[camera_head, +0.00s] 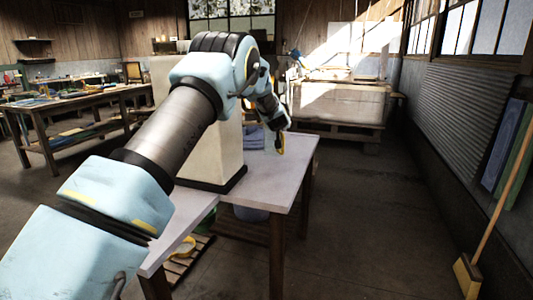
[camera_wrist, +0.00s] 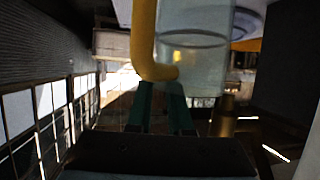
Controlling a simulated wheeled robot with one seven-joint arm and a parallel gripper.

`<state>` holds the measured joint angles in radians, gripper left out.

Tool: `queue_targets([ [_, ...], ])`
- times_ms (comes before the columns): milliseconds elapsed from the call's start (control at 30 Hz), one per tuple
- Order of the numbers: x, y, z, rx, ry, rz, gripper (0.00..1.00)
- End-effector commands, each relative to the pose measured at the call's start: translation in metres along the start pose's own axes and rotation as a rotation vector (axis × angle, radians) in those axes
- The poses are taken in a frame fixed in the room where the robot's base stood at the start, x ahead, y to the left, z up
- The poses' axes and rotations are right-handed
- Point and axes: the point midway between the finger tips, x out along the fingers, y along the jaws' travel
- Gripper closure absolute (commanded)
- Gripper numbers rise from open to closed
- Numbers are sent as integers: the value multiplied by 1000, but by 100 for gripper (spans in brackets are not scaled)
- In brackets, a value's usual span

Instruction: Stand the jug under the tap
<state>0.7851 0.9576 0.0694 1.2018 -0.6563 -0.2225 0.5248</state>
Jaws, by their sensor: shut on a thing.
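The jug (camera_wrist: 195,50) has a clear body and a thick yellow handle (camera_wrist: 143,40). In the wrist view my gripper (camera_wrist: 160,95), with green fingers, is shut on the lower bend of the handle. I cannot tell whether the jug touches the table. A brass-coloured post (camera_wrist: 228,118) beside the jug in the wrist view may be part of the tap; the tap is not clear in the head view, where my arm hides much.
A cream block (camera_head: 225,160) with a dark base stands on the table, close to my arm. Something blue (camera_head: 253,138) lies behind it. A bucket (camera_head: 250,213) and a slatted pallet (camera_head: 185,262) are below. The floor to the right is clear up to a broom (camera_head: 468,275).

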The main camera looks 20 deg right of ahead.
Motion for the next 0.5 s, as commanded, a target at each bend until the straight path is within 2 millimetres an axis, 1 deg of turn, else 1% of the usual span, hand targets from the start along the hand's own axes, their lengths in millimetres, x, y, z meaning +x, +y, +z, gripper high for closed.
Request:
queue_targets([
  [33, 5, -13, 5, -3, 3, -3, 100],
  [267, 12, -60, 1, -2, 3, -3, 100],
  [300, 15, -55, 9, -1, 0, 2, 100],
  [333, 16, -54, 13, 0, -1, 2, 100],
  [500, 21, -55, 24, 1, 1, 1, 100],
])
